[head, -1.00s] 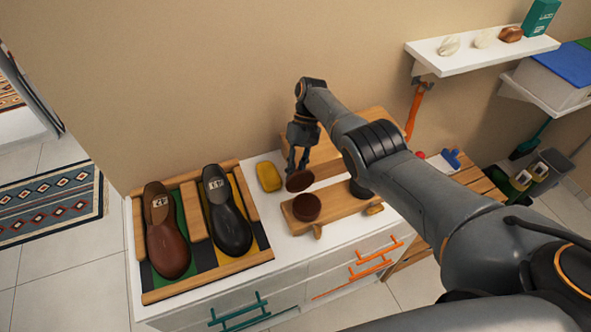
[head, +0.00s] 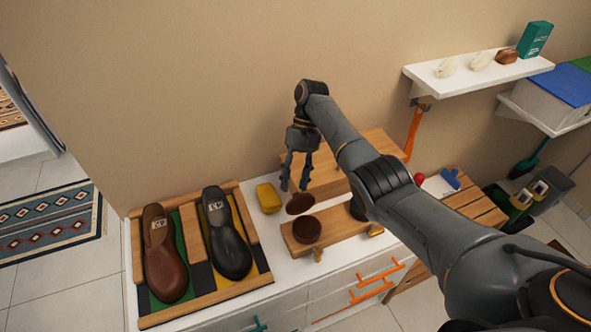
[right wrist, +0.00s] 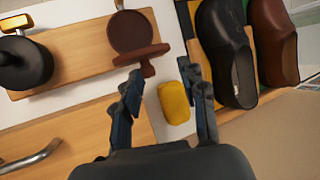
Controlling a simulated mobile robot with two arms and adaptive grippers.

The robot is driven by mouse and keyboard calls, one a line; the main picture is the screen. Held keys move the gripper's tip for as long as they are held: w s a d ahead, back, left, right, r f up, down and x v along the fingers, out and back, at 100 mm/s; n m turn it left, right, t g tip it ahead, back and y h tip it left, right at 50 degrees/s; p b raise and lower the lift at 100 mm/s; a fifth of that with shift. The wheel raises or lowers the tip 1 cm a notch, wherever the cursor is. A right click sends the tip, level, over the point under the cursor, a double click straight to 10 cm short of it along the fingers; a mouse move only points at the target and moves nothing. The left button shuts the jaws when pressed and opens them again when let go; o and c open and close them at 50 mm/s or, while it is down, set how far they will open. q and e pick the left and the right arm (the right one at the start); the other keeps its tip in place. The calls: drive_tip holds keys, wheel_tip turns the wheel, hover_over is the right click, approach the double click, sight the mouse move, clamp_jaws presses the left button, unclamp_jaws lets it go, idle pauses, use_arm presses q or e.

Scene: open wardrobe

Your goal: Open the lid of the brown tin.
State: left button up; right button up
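The brown tin (head: 307,231) stands on a small wooden stand on the white cabinet. Its round lid (head: 300,203) is raised and tilted up at the tin's back edge, so the tin's top is uncovered. In the right wrist view the tin (right wrist: 130,32) shows from above, and the lid (right wrist: 142,55) is nearly edge-on with a small tab. My right gripper (head: 294,187) is just behind and above the lid, fingers apart and nothing between them. In the right wrist view, one fingertip is close to the lid; I cannot tell whether they touch. My left gripper is out of view.
A yellow block (head: 269,198) lies left of the lid, close to my right fingers. Brown and black shoes (head: 228,238) fill a wooden rack to the left. A dark round object (right wrist: 25,68) stands on the stand beside the tin. The wall is close behind.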

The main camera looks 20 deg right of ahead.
sight(295, 194)
drive_tip(key=shift+s+r, duration=0.15)
drive_tip(key=shift+r, duration=1.95)
